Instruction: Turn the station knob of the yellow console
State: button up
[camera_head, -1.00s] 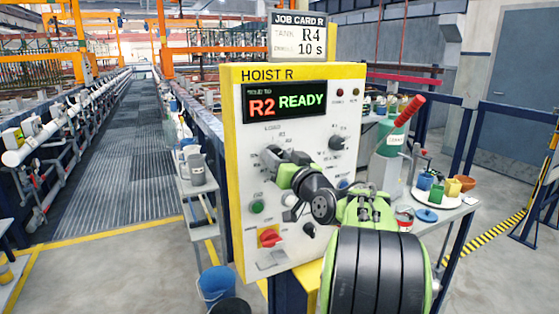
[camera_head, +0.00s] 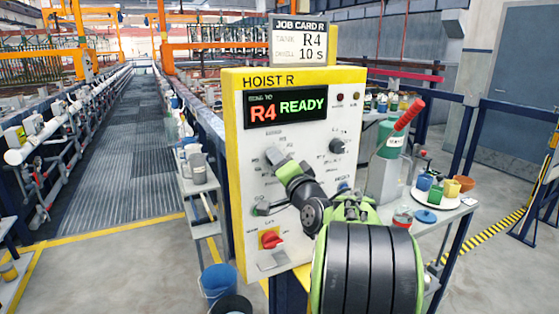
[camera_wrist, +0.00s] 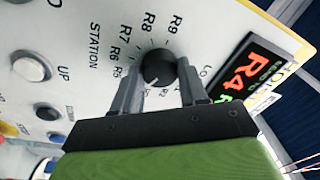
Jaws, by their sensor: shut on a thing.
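The yellow-edged console (camera_head: 348,75), labelled HOIST R, stands in front of me. Its display (camera_head: 288,106) reads R4 READY. My gripper (camera_head: 277,158) is at the left middle of the white panel. In the wrist view, my gripper (camera_wrist: 160,85) has one finger on each side of the dark round station knob (camera_wrist: 157,66) and is shut on it. The STATION lettering and R marks show around the knob. Its exact pointer position is hard to read. In the head view, my gripper and wrist hide the knob.
A job card (camera_head: 299,41) on top reads tank R4, 10 s. Another knob (camera_head: 337,146) and a red switch (camera_head: 270,239) are on the panel. A blue bucket (camera_head: 217,284) stands below left. A side table with a bottle (camera_head: 390,165) and pots stands at right.

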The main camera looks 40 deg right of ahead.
jog(key=shift+m, duration=0.6)
jog(key=o, duration=1.1)
jog(key=shift+c, duration=0.2)
jog(key=b+v, duration=0.3)
jog(key=v, duration=1.2)
jog(key=shift+s+a, duration=0.25)
jog(key=shift+s, duration=0.1)
